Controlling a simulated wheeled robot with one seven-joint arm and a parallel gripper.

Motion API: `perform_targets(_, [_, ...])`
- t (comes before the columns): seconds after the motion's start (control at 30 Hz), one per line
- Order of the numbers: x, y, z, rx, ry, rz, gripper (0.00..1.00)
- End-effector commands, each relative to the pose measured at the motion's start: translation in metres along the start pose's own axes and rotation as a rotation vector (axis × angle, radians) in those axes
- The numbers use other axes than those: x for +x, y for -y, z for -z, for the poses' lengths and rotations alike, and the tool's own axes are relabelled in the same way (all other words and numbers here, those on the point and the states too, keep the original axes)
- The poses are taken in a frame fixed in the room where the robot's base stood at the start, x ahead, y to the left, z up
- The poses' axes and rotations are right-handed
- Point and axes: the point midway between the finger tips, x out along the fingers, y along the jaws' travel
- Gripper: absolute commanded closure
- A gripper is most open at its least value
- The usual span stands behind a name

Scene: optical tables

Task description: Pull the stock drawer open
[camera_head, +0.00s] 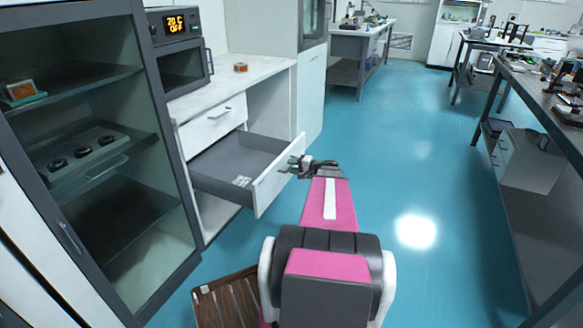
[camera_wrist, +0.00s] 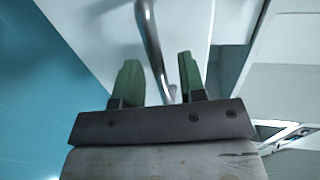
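The stock drawer (camera_head: 268,190) is the lower drawer of the white cabinet, with a white front and a grey inside. It stands pulled well out, and a small pale item or label (camera_head: 242,181) shows inside. My gripper (camera_head: 297,161) is at the outer face of the drawer front. In the wrist view, the curved metal handle (camera_wrist: 151,42) passes between the two green fingers of my gripper (camera_wrist: 158,64). The fingers stand apart, with a clear gap between the handle and the left finger. In the head view the handle is hidden by my gripper.
A closed upper drawer (camera_head: 212,124) sits above. An oven-like device (camera_head: 181,65) and a small orange-brown item (camera_head: 240,67) stand on the counter. A glass-fronted cabinet (camera_head: 95,170) is at left, a brown slatted crate (camera_head: 228,300) on the floor. Blue floor is clear to the right.

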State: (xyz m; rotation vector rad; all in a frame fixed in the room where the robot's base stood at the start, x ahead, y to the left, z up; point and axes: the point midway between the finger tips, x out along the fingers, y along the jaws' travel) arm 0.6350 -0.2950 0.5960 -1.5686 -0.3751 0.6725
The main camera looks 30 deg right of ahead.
Motion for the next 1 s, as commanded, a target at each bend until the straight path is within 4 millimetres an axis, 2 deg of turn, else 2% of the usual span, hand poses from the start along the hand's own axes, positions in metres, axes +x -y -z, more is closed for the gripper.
perform_targets(0.3, [-0.057,0.000,-0.001,0.000,-0.003,0.000,0.63])
perform_targets(0.5, [-0.085,0.000,0.000,0.000,-0.003,-0.001,0.63])
perform_targets(0.7, [-0.098,0.000,0.000,0.000,-0.001,-0.001,0.63])
perform_targets(1.0, [-0.099,0.000,0.000,0.000,0.000,-0.001,0.63])
